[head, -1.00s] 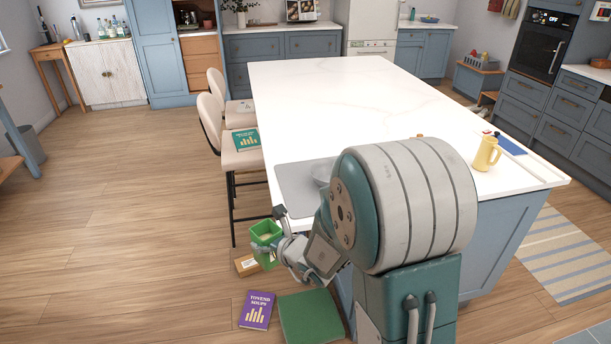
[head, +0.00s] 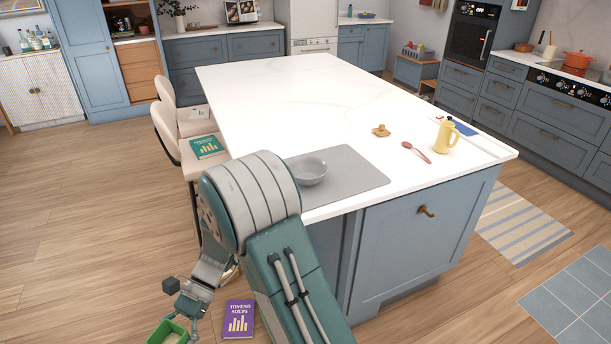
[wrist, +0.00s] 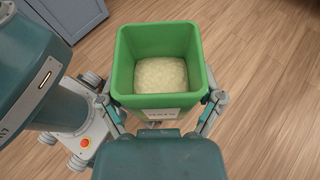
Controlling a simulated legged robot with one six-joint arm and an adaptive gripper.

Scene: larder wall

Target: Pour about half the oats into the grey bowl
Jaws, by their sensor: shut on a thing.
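My gripper (wrist: 162,112) is shut on a green open-topped container (wrist: 124,72) with a white label. Pale oats (wrist: 160,74) lie inside it, and it looks upright. In the head view the green container (head: 160,336) is at the bottom edge, partly cut off, held low over the floor to the left of the island. The grey bowl (head: 311,175) stands on a grey mat (head: 352,178) at the island's near left corner. It looks empty. My gripper is well apart from the bowl, to its lower left.
A wooden spoon (head: 416,152), a small brown object (head: 381,130) and a yellow jug (head: 446,136) are on the white island (head: 290,90), right of the mat. Chairs (head: 180,150) stand along its left side. A purple book (head: 239,318) lies on the floor.

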